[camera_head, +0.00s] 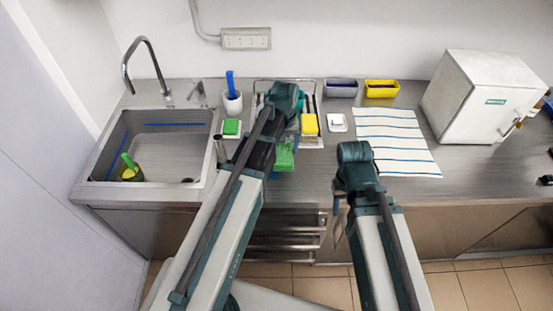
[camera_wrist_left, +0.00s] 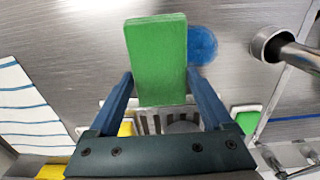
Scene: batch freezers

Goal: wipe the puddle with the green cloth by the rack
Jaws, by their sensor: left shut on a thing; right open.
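The green cloth (camera_wrist_left: 157,55) is a flat, block-like green piece held between the fingers of my left gripper (camera_wrist_left: 155,90). In the head view the cloth (camera_head: 285,154) shows just right of my left forearm, over the counter in front of the rack (camera_head: 318,98). The blue puddle (camera_wrist_left: 202,45) lies on the steel counter beside the cloth, partly covered by it in the left wrist view. I cannot tell whether the cloth touches the counter. My right gripper (camera_head: 338,215) is open and empty, at the counter's front edge.
The sink (camera_head: 165,140) is at the left, with a green-handled brush inside. Green (camera_head: 232,127) and yellow (camera_head: 309,124) sponges, a blue-striped towel (camera_head: 395,140) and a white box-like freezer (camera_head: 480,95) stand on the counter. Two bins (camera_head: 381,89) are at the back wall.

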